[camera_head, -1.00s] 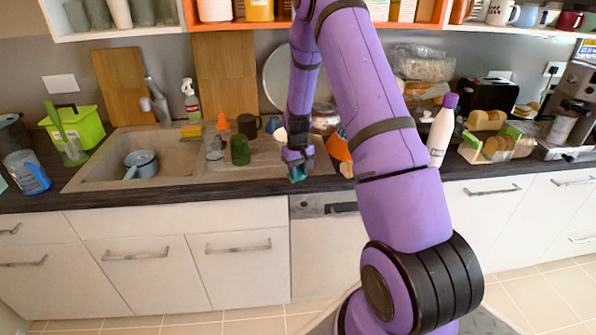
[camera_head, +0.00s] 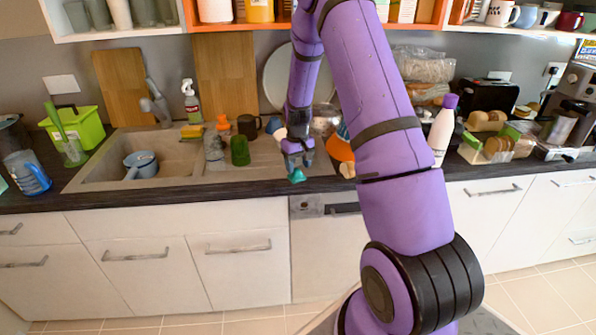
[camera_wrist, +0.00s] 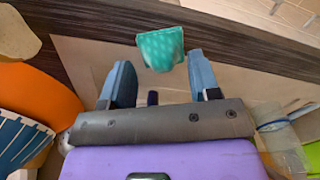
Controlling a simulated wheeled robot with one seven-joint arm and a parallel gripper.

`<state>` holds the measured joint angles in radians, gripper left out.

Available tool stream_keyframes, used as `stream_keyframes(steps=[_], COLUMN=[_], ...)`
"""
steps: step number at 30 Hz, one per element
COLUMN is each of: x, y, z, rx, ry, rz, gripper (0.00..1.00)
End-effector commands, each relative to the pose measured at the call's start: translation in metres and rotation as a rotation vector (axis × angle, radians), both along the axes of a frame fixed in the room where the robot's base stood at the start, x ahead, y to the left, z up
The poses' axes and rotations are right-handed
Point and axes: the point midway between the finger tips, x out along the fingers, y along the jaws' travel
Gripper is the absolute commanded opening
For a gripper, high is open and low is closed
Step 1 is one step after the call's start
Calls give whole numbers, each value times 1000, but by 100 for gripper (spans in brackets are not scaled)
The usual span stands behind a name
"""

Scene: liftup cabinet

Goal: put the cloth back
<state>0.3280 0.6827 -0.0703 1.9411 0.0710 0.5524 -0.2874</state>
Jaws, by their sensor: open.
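The cloth is a small teal piece with a pale pattern. In the head view the cloth (camera_head: 297,176) shows at the counter's dark front edge, just below my gripper (camera_head: 297,160). In the wrist view the cloth (camera_wrist: 160,48) is just beyond the fingertips, in line with the gap between them. My gripper (camera_wrist: 155,75) is open, with its two blue-grey fingers spread on either side. The fingers look apart from the cloth. I cannot tell whether the cloth rests on the counter edge or is above it.
The sink (camera_head: 110,177) with a blue pot (camera_head: 141,164) is at left. An orange bowl (camera_head: 338,148) and a white bottle (camera_head: 442,132) are to the right. Cabinets (camera_head: 232,265) lie below.

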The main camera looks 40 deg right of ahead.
Motion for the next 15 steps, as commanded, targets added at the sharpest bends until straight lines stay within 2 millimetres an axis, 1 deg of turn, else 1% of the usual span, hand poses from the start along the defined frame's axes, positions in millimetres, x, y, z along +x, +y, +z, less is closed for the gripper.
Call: stream_keyframes(steps=[1, 3, 9, 15], x=[1, 2, 3, 3], y=[0, -1, -1, -1], z=[12, 27, 64, 86], rx=[-2, -2, -2, -1], ry=[-6, -6, -5, -3], rz=[0, 0, -1, -1], gripper=[56, 56, 56, 56])
